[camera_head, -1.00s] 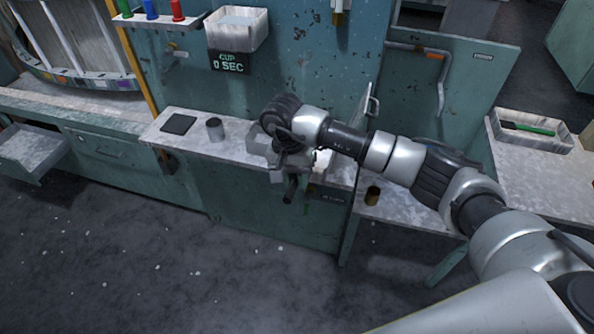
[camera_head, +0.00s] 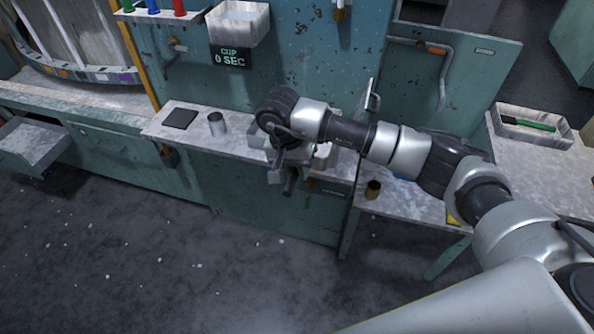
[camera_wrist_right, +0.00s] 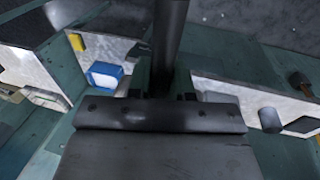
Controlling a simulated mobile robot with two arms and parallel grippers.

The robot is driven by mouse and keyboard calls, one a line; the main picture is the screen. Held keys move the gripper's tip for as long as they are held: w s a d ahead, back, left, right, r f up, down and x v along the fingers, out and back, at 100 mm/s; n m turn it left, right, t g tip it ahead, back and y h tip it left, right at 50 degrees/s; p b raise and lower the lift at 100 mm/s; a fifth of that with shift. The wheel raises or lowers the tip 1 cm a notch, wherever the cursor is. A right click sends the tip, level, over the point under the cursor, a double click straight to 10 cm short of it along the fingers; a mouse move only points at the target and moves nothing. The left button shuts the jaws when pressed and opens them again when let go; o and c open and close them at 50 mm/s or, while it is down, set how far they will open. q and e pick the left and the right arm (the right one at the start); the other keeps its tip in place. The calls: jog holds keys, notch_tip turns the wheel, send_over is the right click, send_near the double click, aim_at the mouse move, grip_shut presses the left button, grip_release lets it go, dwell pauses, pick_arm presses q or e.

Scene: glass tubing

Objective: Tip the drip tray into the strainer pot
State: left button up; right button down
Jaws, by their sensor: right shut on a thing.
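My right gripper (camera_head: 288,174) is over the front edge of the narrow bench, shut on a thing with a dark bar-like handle. That bar (camera_wrist_right: 168,45) runs up from the gripper in the right wrist view. My wrist hides most of the held thing, so I cannot tell whether it is the drip tray. A grey metal container (camera_head: 325,155) shows partly behind the wrist on the bench; I cannot tell whether it is the strainer pot. My left gripper is not in view.
A grey metal cup (camera_head: 217,124) and a black pad (camera_head: 180,118) stand left on the bench. A brass-coloured cup (camera_head: 373,190) is on the lower right table.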

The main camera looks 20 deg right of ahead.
jog(key=shift+d+p+v, duration=0.2)
jog(key=shift+p+v, duration=0.15)
jog(key=shift+v, duration=0.75)
jog(key=shift+d+p+v, duration=0.2)
jog(key=shift+p+v, duration=0.15)
jog(key=shift+v, duration=0.75)
jog(key=shift+s+r, duration=0.1)
jog(key=shift+s, duration=0.05)
